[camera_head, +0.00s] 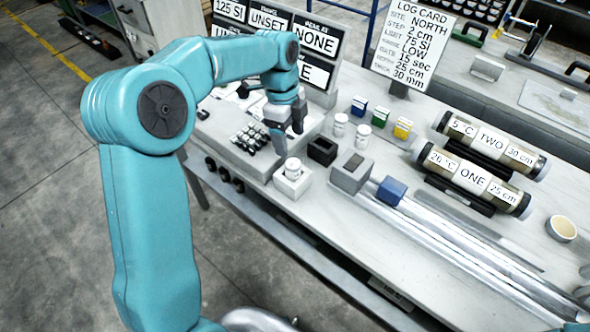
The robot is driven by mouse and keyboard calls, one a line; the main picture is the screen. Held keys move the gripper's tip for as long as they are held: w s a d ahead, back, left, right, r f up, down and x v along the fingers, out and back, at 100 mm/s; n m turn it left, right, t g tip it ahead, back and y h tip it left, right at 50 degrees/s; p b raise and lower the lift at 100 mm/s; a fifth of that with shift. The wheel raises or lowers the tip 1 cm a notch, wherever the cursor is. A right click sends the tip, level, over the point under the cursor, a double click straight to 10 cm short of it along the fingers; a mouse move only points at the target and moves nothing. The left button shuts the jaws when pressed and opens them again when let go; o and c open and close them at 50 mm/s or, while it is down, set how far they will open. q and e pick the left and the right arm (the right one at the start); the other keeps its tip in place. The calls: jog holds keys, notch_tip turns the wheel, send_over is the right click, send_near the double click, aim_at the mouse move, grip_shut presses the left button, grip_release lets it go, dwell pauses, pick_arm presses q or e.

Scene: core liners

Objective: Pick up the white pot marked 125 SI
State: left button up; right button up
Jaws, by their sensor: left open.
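A small white pot (293,168) stands upright on a pale block near the front edge of the bench. Two more white pots, a left one (340,125) and a right one (362,137), stand farther back. Any marking on the pots is too small to read. A board (228,10) at the back reads "125 SI". My left gripper (289,136) points down, open and empty, just above and behind the pot on the block, apart from it. My right gripper is not in view.
A tray of dark-capped vials (250,138) lies left of the pot. A dark open box (322,151) and a grey block (351,173) stand to its right. Core tubes marked TWO (492,140) and ONE (473,178) lie at right. A log card (412,40) stands behind.

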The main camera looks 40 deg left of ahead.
aim_at(293, 163)
pick_arm(q)
notch_tip(293, 163, down, 4)
jog(key=shift+s+r, duration=0.15)
jog(key=shift+r, duration=0.1)
jog(key=shift+s+d+f, duration=0.1)
jog(key=shift+d+f, duration=0.2)
jog(key=shift+f, duration=0.2)
jog(key=shift+d+f+p, duration=0.2)
jog(key=shift+f+p, duration=0.1)
jog(key=shift+f, duration=2.35)
jog(key=shift+w+r, duration=0.1)
jog(key=shift+w, duration=0.1)
jog(key=c, duration=1.3)
